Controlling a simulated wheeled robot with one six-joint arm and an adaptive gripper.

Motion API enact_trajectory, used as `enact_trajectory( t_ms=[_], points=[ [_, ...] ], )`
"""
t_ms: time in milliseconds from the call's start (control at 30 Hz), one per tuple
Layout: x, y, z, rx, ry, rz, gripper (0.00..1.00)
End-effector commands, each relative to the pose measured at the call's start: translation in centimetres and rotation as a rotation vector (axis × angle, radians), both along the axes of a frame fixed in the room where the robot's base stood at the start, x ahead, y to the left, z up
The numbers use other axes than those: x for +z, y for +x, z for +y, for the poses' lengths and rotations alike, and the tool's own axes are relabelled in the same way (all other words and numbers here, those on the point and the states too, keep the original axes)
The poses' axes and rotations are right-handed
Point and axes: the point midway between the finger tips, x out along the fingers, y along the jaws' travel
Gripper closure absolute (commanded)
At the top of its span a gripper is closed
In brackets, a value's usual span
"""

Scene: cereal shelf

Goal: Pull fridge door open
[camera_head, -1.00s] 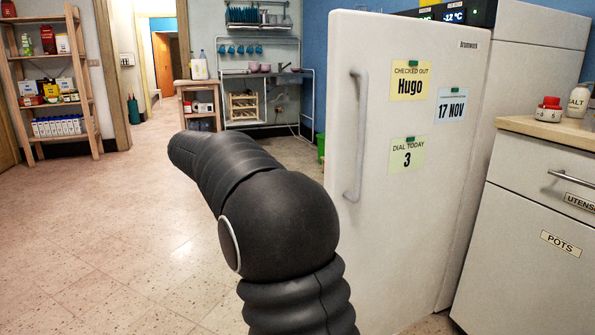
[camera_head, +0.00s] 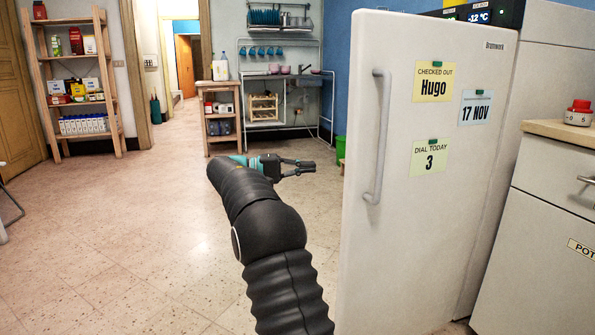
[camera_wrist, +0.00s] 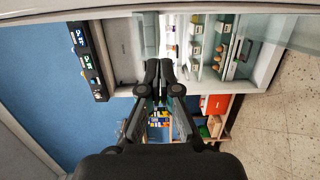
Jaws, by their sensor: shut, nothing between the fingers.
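The white fridge door (camera_head: 425,230) stands on the right in the head view, with a long vertical handle (camera_head: 381,135) near its left edge. My gripper (camera_head: 312,167) is shut and empty. It is left of the door and apart from the handle. In the wrist view my gripper (camera_wrist: 159,72) points toward an open white compartment (camera_wrist: 125,50) with stocked shelves (camera_wrist: 200,45), seen sideways. This looks like the fridge interior, so the door appears to be open. How far it is open is hard to tell.
A counter with drawers (camera_head: 545,190) stands right of the fridge. A wooden shelf rack (camera_head: 120,125), a small trolley (camera_head: 208,120) and a sink stand (camera_head: 325,100) are at the back. Dark display boxes (camera_wrist: 90,62) show in the wrist view.

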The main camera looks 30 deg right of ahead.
Motion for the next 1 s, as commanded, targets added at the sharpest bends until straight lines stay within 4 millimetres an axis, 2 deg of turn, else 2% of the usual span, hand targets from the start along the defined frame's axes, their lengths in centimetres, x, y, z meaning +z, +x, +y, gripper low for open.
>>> enact_trajectory(
  t_ms=[33,267,600,1000],
  points=[
    [-0.1,-0.5,-1.0,-0.003,0.000,-0.001,1.00],
    [-0.1,-2.1,-5.0,-0.003,0.000,0.000,1.00],
    [0.0,-5.3,-4.4,0.001,0.001,0.001,1.00],
    [0.0,-5.9,-4.3,0.001,0.001,0.000,1.00]
  ],
)
